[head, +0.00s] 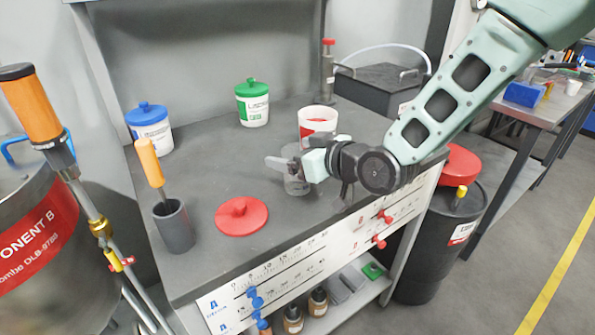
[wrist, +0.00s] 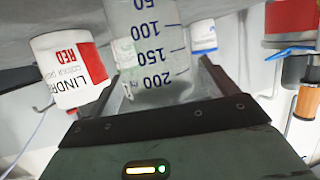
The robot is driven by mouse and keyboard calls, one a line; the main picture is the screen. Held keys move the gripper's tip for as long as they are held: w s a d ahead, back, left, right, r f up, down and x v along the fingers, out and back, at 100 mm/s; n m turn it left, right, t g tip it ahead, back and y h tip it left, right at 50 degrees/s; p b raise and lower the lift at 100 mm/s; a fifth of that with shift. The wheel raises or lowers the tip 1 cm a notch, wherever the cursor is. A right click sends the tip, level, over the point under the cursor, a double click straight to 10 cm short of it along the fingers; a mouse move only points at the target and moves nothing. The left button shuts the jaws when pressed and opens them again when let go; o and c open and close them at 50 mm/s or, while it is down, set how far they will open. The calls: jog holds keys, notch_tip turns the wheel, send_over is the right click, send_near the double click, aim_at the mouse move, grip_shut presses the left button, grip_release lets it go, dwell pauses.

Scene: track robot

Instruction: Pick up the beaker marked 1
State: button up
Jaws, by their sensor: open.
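A clear graduated beaker (head: 297,186) stands on the grey bench near its front edge, partly hidden by my gripper in the head view. In the wrist view, the beaker (wrist: 152,45) shows marks from 50 to 200. I cannot see a number 1 on it. My gripper (head: 293,163) reaches in from the right at the beaker's height. Its jaws (wrist: 160,80) are open, one on each side of the beaker in the wrist view. I cannot tell whether either finger touches the glass.
An open red-and-white tub (head: 317,121) stands close behind the gripper. A red lid (head: 241,214) and a grey cup (head: 174,227) with an orange-handled tool lie left. Blue-lidded (head: 150,129) and green-lidded (head: 252,104) tubs stand at the back. The bench between them is clear.

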jog(key=shift+w+a+f, duration=0.2)
jog(key=shift+w+a, duration=0.2)
jog(key=shift+w, duration=0.05)
jog(key=c, duration=1.1)
jog(key=shift+o, duration=0.2)
jog(key=shift+r, duration=0.1)
